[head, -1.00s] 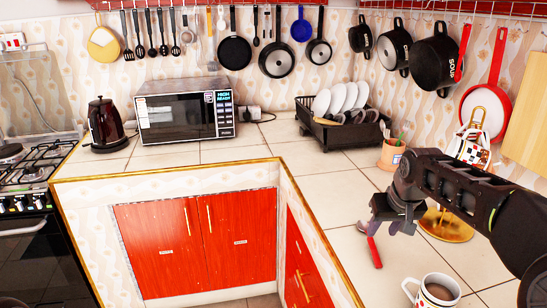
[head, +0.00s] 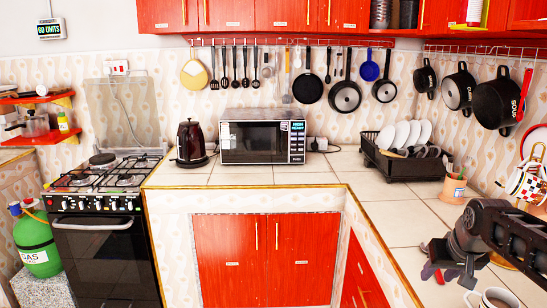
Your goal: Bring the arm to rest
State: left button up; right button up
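My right gripper (head: 450,272) is at the lower right in the head view, pointing down over the tiled counter (head: 398,232). Its fingers look spread apart with nothing clearly held between them. A small red-handled item (head: 429,271) shows beside the fingers; I cannot tell whether it touches them. A white mug (head: 494,299) is just to the right of the gripper, cut off by the bottom edge. My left gripper is not in view. Pans such as the dark one (head: 308,89) hang on the back wall, and dark pots (head: 459,89) hang on the right wall.
A black dish rack (head: 405,168) with plates and an orange utensil holder (head: 455,187) stand on the counter beyond the gripper. A microwave (head: 262,141), a kettle (head: 191,144) and a stove (head: 105,230) are farther left. The counter left of the gripper is mostly clear.

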jog(key=w+a+f+t+y, duration=0.1)
jog(key=w+a+f+t, duration=0.1)
jog(key=w+a+f, duration=0.6)
jog(key=s+a+f+y, duration=0.1)
jog(key=s+a+f, duration=0.25)
jog(key=f, duration=0.35)
jog(key=s+a+f+y, duration=0.1)
jog(key=s+a+f, duration=0.1)
jog(key=a+f, duration=0.45)
jog(key=s+a+f+g+y, duration=0.1)
jog(key=s+a+f, duration=0.3)
jog(key=s+f, duration=0.25)
jog(key=s+a+f+g, duration=0.2)
jog(key=s+a+f, duration=0.35)
jog(key=f, duration=0.25)
jog(key=s+a+f+g, duration=0.1)
jog(key=s+a+f, duration=0.2)
jog(key=s, duration=0.5)
jog(key=s+a+f+g+y+p, duration=0.1)
jog(key=s+a+f+g, duration=0.1)
jog(key=s, duration=0.7)
jog(key=shift+a+f+n+g, duration=0.3)
jog(key=shift+a+f+n, duration=0.1)
jog(key=shift+a+f, duration=0.3)
